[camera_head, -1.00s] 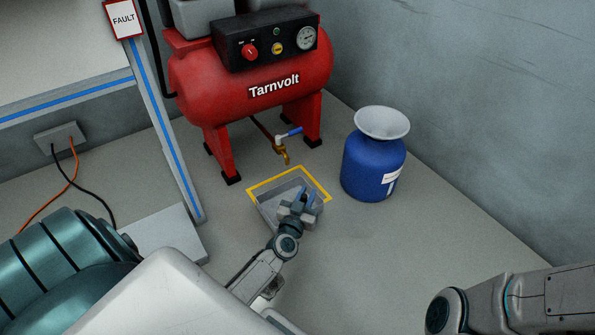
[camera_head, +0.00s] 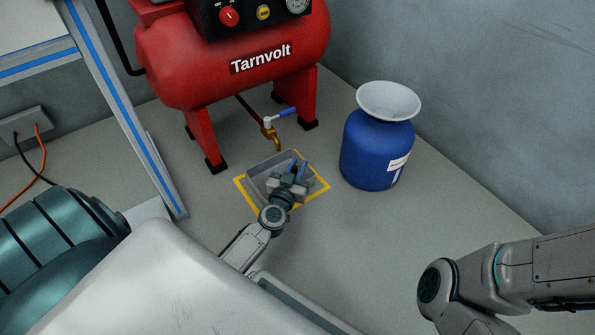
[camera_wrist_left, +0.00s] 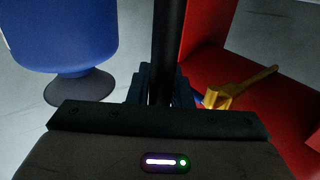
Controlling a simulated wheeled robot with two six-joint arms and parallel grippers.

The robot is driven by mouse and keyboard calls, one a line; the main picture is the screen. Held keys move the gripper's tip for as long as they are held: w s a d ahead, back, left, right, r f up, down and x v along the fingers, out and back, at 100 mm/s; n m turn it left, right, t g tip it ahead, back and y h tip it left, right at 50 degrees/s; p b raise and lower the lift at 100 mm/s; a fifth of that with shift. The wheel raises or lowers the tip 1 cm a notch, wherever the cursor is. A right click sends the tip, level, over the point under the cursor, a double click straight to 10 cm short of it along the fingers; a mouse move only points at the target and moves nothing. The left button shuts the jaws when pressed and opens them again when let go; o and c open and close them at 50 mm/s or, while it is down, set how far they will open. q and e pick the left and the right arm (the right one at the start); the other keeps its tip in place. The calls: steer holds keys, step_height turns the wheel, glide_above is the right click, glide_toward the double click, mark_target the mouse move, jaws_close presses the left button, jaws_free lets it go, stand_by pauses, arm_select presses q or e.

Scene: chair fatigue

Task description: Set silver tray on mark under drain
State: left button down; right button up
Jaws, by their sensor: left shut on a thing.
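The silver tray (camera_head: 262,170) is a shallow grey box inside the yellow square mark (camera_head: 318,191) on the floor, in the head view. Yellow shows at its left, front and right; I cannot tell if its base touches the floor. My left gripper (camera_head: 297,168) is shut on the tray's wall and hides its right part. The brass drain tap (camera_head: 269,133) with a blue lever hangs just above the tray's back edge. In the left wrist view the tap (camera_wrist_left: 240,88) is right of the blue fingers (camera_wrist_left: 162,85), with a dark strip between them. My right gripper is out of view.
The red compressor (camera_head: 235,60) stands behind the mark on legs. A blue container (camera_head: 375,150) with a grey funnel top (camera_head: 388,100) stands to the right. A bench leg (camera_head: 125,110) is at the left.

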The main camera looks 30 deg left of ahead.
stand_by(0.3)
arm_select(q)
steer(key=shift+f, duration=0.15)
steer(key=c, duration=1.3)
jaws_free()
steer(key=shift+r, duration=0.2)
steer(key=p+v, duration=0.2)
steer(key=v, duration=1)
steer(key=shift+d, duration=0.1)
